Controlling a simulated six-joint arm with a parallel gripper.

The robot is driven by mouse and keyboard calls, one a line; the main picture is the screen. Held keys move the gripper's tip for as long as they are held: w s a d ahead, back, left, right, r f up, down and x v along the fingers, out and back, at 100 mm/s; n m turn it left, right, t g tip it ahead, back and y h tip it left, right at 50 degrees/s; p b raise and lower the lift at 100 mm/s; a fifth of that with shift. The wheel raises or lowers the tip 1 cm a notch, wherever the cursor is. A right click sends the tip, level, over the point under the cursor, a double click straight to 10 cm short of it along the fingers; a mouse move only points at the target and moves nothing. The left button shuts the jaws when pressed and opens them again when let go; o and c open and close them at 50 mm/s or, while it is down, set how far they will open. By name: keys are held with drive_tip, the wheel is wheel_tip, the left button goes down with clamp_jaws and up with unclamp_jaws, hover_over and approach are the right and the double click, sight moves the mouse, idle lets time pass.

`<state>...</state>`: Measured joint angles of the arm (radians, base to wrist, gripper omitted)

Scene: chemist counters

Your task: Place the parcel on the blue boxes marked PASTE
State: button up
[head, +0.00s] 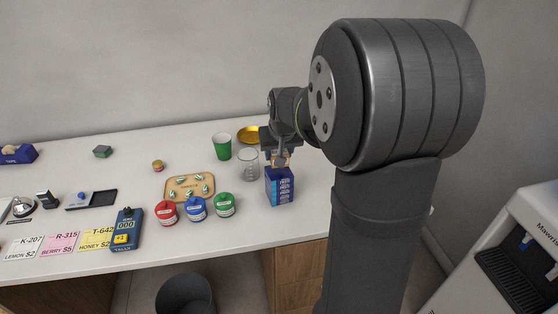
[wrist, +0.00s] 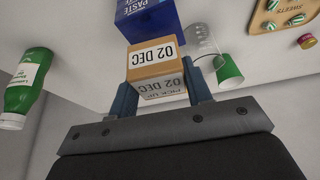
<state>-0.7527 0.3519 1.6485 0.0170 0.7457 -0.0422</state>
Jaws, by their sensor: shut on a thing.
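The parcel (wrist: 152,56), a small tan box with a white label reading 02 DEC, is between the two fingers of my gripper (wrist: 160,100) in the wrist view. In the head view the parcel (head: 280,162) is small and partly hidden by my gripper (head: 279,154). The gripper is shut on it. The stack of blue boxes marked PASTE (head: 280,188) stands on the counter directly below the parcel. Its PASTE face (wrist: 147,20) shows beyond the parcel in the wrist view. I cannot tell whether the parcel touches the stack.
A clear beaker (head: 248,165), a green cup (head: 222,147) and a gold dish (head: 249,134) stand close behind and left of the stack. Red (head: 166,212), blue (head: 196,208) and green (head: 224,205) jars stand to its left, before a sweets tray (head: 176,187). The wrist view shows a green bottle (wrist: 24,90).

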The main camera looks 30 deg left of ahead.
drive_tip(key=shift+f, duration=1.55)
drive_tip(key=o, duration=1)
drive_tip(key=shift+f, duration=0.15)
drive_tip(key=v, duration=1.2)
drive_tip(key=shift+r, duration=0.2)
